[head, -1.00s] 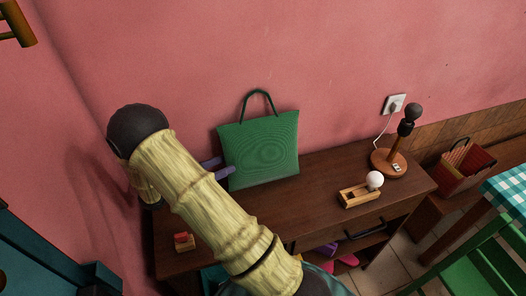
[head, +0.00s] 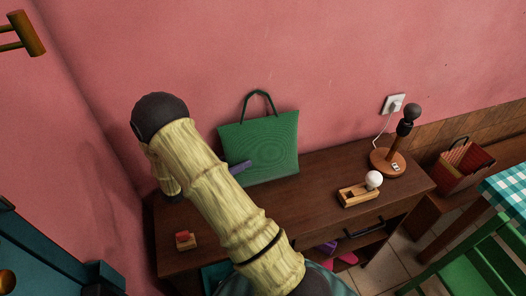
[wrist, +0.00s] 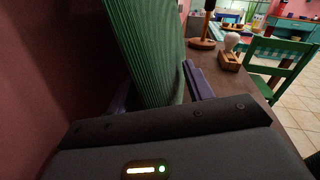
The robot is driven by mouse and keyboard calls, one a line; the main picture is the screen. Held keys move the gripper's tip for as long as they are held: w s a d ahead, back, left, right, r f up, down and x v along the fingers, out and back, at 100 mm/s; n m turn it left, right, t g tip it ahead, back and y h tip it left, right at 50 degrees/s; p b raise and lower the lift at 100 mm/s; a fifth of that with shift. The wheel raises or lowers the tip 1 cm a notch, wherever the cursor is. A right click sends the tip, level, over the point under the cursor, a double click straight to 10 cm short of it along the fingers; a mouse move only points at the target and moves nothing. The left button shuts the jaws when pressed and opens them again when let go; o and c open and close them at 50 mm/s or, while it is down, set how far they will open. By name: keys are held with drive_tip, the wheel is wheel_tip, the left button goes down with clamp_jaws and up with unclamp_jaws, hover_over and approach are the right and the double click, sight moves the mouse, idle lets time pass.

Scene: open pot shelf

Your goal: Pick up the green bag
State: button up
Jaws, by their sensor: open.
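The green bag (head: 262,148) stands upright on the dark wooden table against the pink wall, its dark handle loop up. My gripper (head: 240,166) is at the bag's lower left side, with one purple finger showing in front of the bag; my arm hides the rest. In the wrist view the green bag (wrist: 146,45) runs between the two spread purple fingers of my gripper (wrist: 158,88), one on each side. The jaws are open around the bag's edge. I cannot tell whether either finger touches it.
The table (head: 320,180) also holds a wooden holder with a white ball (head: 360,190), a lamp (head: 395,145) and a small red-and-wood block (head: 185,240). A red basket (head: 465,165) and a green chair (head: 485,255) are at the right. A teal cabinet (head: 40,250) is at the lower left.

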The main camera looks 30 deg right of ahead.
sight(235, 134)
clamp_jaws()
drive_tip(key=shift+r, duration=0.1)
idle(0.3)
drive_tip(key=shift+s+r, duration=0.15)
drive_tip(key=shift+r, duration=0.05)
drive_tip(key=r, duration=1.1)
drive_tip(key=shift+s+a, duration=0.15)
drive_tip(key=shift+s, duration=0.1)
drive_tip(key=s+a+b, duration=0.2)
drive_tip(key=s+b, duration=0.2)
drive_tip(key=s, duration=0.5)
drive_tip(key=s+a+b, duration=0.3)
drive_tip(key=s+b, duration=0.2)
drive_tip(key=s, duration=0.4)
drive_tip(key=shift+s+b, duration=0.25)
drive_tip(key=shift+b, duration=0.05)
drive_tip(key=shift+a, duration=0.1)
